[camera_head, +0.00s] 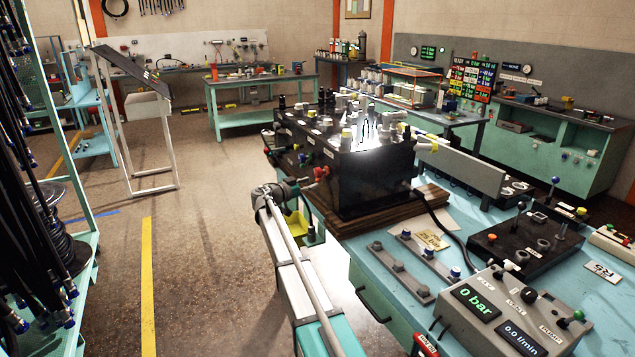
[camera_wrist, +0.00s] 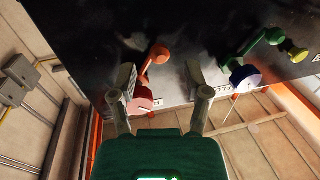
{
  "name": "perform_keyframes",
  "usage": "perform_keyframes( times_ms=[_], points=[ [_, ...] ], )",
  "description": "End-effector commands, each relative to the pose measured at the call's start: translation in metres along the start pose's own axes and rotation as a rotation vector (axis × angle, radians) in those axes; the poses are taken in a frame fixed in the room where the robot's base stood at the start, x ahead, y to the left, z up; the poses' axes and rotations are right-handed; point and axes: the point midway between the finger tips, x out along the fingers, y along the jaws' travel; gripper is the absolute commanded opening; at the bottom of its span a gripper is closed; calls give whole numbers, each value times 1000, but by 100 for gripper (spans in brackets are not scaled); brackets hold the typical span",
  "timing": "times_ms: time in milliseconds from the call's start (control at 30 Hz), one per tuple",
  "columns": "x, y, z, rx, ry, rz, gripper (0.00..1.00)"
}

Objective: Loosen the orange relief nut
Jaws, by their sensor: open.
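A large black block (camera_head: 345,160) stands on a wooden board on the teal bench. An orange part with a round end (camera_wrist: 155,58) sticks out from the block's face in the wrist view, with a pinkish-red round piece (camera_wrist: 142,100) at its lower end. I cannot tell which of the two is the relief nut. My gripper (camera_wrist: 161,82) is open, with one finger on either side of this area. The red piece lies close to the left finger; contact is unclear. In the head view my gripper (camera_head: 298,187) is at the block's left side, beside a red-orange fitting (camera_head: 322,172).
A green lever (camera_wrist: 262,42) with a blue knob (camera_wrist: 245,79) and a yellow-green cap (camera_wrist: 293,50) are right of my gripper in the wrist view. A yellow bin (camera_head: 297,225) is below my arm. A grey control panel (camera_head: 515,310) is on the bench.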

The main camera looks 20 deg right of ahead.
Motion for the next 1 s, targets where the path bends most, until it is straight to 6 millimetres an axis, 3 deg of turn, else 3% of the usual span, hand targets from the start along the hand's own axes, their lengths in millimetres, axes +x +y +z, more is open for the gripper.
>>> perform_keyframes(
  times_ms=[300, 700, 1000],
  points=[
    [30, 0, 0, 0, 0, 0, 62],
    [32, 0, 0, 0, 0, -1, 62],
    [32, -1, 0, 0, 0, -2, 6]
  ],
)
